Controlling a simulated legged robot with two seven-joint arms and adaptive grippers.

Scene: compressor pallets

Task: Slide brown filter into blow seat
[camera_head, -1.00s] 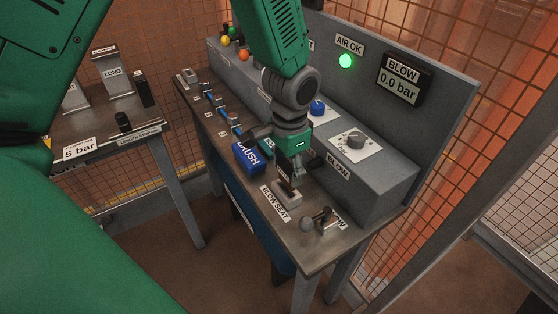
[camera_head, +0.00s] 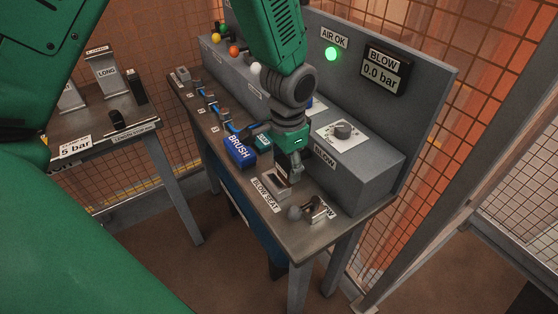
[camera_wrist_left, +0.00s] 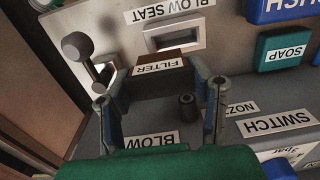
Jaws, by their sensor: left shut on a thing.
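My left gripper (camera_head: 290,172) points down over the bench and is shut on the brown filter. In the left wrist view, the filter (camera_wrist_left: 163,54) is a brown block with a white FILTER label, between the two fingers (camera_wrist_left: 160,92). The blow seat (camera_wrist_left: 177,31) is a pale block with a slot, just beyond the filter in that view. The filter looks outside the slot; its exact height above the bench is unclear. In the head view, the seat (camera_head: 270,184) lies beside the fingertips, behind its BLOW SEAT label. My right gripper is not in view.
A ball-ended lever (camera_head: 312,208) stands right of the seat; it also shows in the wrist view (camera_wrist_left: 77,46). The blue BRUSH block (camera_head: 240,150) and teal SOAP block (camera_wrist_left: 283,48) are on the other side. A grey control box (camera_head: 365,160) rises behind.

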